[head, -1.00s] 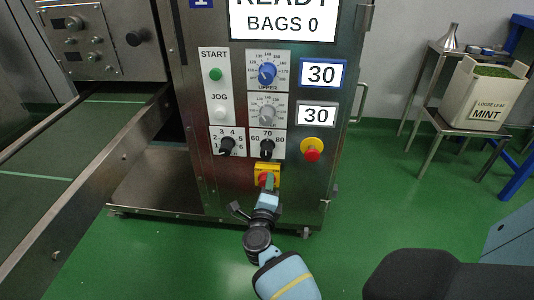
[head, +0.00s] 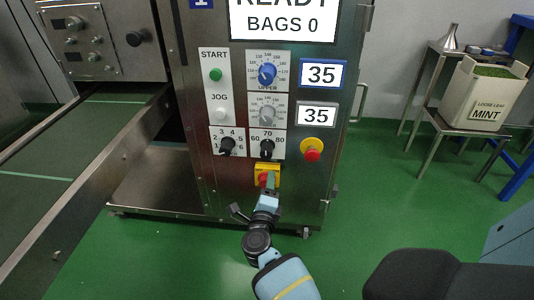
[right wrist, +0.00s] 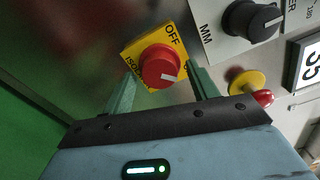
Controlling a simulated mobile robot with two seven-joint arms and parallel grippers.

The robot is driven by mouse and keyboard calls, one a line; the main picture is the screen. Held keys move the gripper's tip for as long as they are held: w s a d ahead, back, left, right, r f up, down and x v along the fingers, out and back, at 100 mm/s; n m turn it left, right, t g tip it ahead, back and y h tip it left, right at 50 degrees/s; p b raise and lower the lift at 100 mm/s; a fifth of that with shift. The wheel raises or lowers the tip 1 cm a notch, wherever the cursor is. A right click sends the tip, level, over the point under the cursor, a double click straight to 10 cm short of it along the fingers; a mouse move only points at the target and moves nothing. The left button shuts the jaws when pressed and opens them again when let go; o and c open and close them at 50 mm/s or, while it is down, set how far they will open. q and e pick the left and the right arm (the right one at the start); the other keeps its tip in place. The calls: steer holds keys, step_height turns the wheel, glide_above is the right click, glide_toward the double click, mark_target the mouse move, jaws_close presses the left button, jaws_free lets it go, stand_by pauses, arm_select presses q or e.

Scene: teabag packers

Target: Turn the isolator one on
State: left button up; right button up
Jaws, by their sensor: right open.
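The isolator is a red round knob (right wrist: 160,66) on a yellow plate (right wrist: 134,52) marked OFF, low on the machine's steel front panel. In the head view the yellow plate (head: 267,168) is partly covered by my right gripper (head: 268,182). In the right wrist view my right gripper (right wrist: 163,92) is open, one green finger on each side of the knob; I cannot tell whether they touch it. A white mark on the knob points toward the lower right of that view. The right finger covers part of the plate's lettering. My left gripper is not in view.
A red emergency button on a yellow base (head: 312,149) is right of and above the isolator. Black selector knobs (head: 227,146) and a green start button (head: 215,74) are above. Two displays (head: 323,73) read 35; the top screen (head: 283,20) reads READY, BAGS 0. Green floor lies around.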

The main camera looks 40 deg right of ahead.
steer(key=p+v, duration=0.1)
steer(key=v, duration=0.6)
steer(key=shift+a+p, duration=0.15)
steer(key=shift+p, duration=0.25)
steer(key=shift+s, duration=0.1)
